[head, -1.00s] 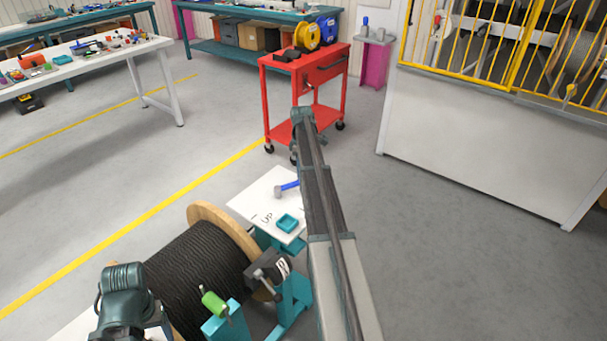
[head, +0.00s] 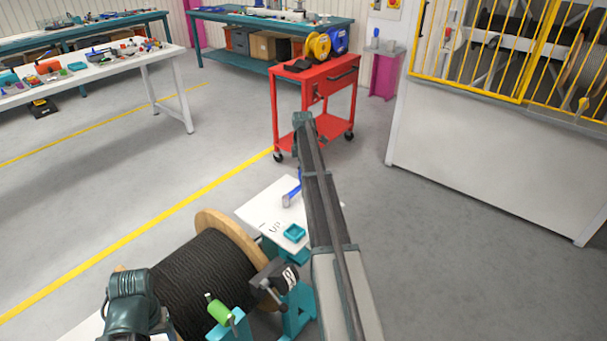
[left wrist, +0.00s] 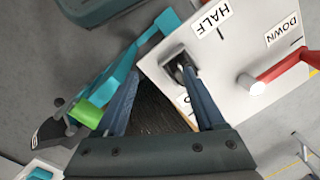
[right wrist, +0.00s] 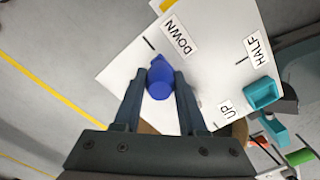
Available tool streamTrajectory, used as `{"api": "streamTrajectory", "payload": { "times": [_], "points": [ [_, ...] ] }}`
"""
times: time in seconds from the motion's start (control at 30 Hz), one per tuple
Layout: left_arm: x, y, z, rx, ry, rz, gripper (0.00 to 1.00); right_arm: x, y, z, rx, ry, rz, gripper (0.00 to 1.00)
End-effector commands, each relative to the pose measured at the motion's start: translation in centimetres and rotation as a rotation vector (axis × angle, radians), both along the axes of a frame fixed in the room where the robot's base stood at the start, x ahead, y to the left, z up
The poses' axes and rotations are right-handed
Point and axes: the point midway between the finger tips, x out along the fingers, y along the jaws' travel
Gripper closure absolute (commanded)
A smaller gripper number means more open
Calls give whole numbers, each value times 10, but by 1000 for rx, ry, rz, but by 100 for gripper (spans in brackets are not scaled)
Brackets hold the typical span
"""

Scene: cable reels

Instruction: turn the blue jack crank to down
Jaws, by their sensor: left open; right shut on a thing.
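The blue jack crank (head: 292,192) is on a white dial plate (head: 258,211), partly behind my right arm in the head view. In the right wrist view my right gripper (right wrist: 160,84) is shut on the blue crank (right wrist: 160,78). The crank's blue end is close to the DOWN mark (right wrist: 150,43); HALF (right wrist: 258,50) and UP (right wrist: 227,110) lie to the right. The rest of the crank is hidden by the fingers. My left gripper (left wrist: 163,85) is open and empty, with a red crank (left wrist: 275,75) near another DOWN label to its right.
A wooden cable reel (head: 205,270) with black cable stands beside the plate. A green handle (head: 220,312) is by the teal stand. A red cart (head: 315,85) stands beyond; open floor lies right.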

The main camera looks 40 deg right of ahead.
Motion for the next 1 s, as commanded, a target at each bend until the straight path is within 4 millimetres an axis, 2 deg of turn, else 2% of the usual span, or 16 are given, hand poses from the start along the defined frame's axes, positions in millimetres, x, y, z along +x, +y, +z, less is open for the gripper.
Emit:
{"api": "streamTrajectory", "payload": {
  "times": [0.3,0.33,0.5,0.83,1.0],
  "points": [
    [0,0,0,0,0,0,29,4,0,0,-1,-6,5,100],
    [0,0,0,0,0,0,29,4,0,0,-1,-6,5,57],
    [0,0,0,0,0,0,29,3,0,0,-2,-5,4,29],
    [0,0,1,0,0,0,29,1,0,1,0,-2,2,29],
    [0,0,8,0,0,0,29,1,0,8,0,-1,2,29]
  ]
}}
